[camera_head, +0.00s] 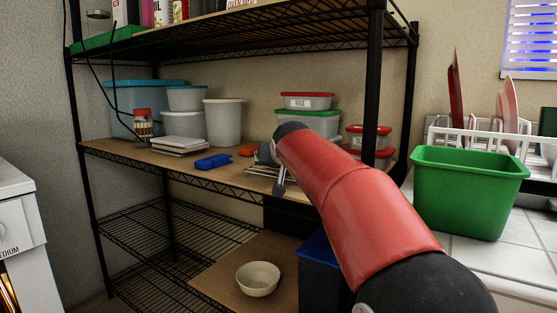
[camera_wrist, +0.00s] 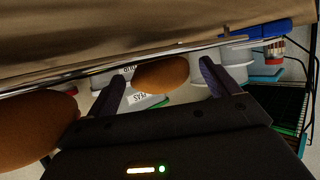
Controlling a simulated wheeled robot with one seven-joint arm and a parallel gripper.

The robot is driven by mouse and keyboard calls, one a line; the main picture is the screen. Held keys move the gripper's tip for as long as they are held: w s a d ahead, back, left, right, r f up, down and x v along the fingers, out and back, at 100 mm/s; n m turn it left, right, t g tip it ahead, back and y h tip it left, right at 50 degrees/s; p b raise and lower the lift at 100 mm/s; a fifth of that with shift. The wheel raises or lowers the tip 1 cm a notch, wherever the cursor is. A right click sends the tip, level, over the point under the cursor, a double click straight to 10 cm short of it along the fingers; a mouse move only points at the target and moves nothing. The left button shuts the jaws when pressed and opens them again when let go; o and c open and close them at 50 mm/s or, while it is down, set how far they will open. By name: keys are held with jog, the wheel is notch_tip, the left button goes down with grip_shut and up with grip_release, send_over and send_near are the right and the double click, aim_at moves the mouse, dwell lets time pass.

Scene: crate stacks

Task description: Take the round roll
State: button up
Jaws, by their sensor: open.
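In the wrist view, an orange-brown, rounded roll (camera_wrist: 162,74) shows between the two dark fingers of my gripper (camera_wrist: 161,70). The fingers are apart, and I cannot tell whether either touches it. A second, larger-looking brown roll (camera_wrist: 35,125) is at the left edge, outside the fingers and partly cut off. I cannot tell for sure which of the two is the round one. In the head view my gripper (camera_head: 276,168) is at the middle shelf, mostly behind my red arm.
The middle shelf (camera_head: 200,168) holds a blue item (camera_head: 213,161), an orange item (camera_head: 247,150), white tubs (camera_head: 223,121) and lidded containers (camera_head: 308,121). A bowl (camera_head: 258,279) sits on the lower shelf. A rack post (camera_head: 375,90) stands close to my arm. A green bin (camera_head: 468,195) is at right.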

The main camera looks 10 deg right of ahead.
jog(key=shift+w, duration=0.2)
jog(key=c, duration=1.1)
jog(key=shift+o, duration=0.2)
